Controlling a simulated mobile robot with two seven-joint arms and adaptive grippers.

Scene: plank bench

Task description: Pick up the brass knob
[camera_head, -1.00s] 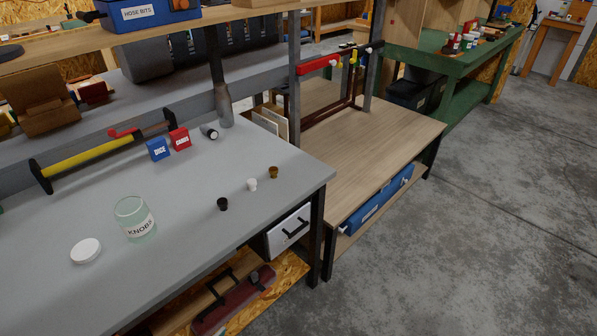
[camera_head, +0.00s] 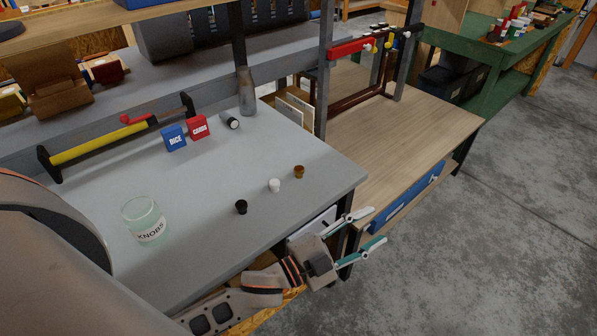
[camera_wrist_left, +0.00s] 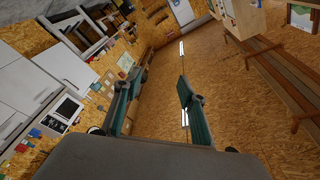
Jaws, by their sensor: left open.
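The brass knob (camera_head: 299,172) stands on the grey bench top near its right front edge, at the end of a row with a white knob (camera_head: 274,185) and a black knob (camera_head: 241,207). My left gripper (camera_head: 372,228) is open and empty, below and right of the brass knob in the head view, apart from it, by the bench's front right corner. Its spread fingers also show in the left wrist view (camera_wrist_left: 160,78), facing the room, with no knob in sight. A glass jar labelled KNOBS (camera_head: 145,220) stands to the left. My right gripper is not in view.
A blue DICE box (camera_head: 173,138), a red CARDS box (camera_head: 198,127) and a dark cylinder (camera_head: 230,121) stand behind the knobs. A yellow-barred tool (camera_head: 100,143) lies at the back left. The bench top around the knobs is clear.

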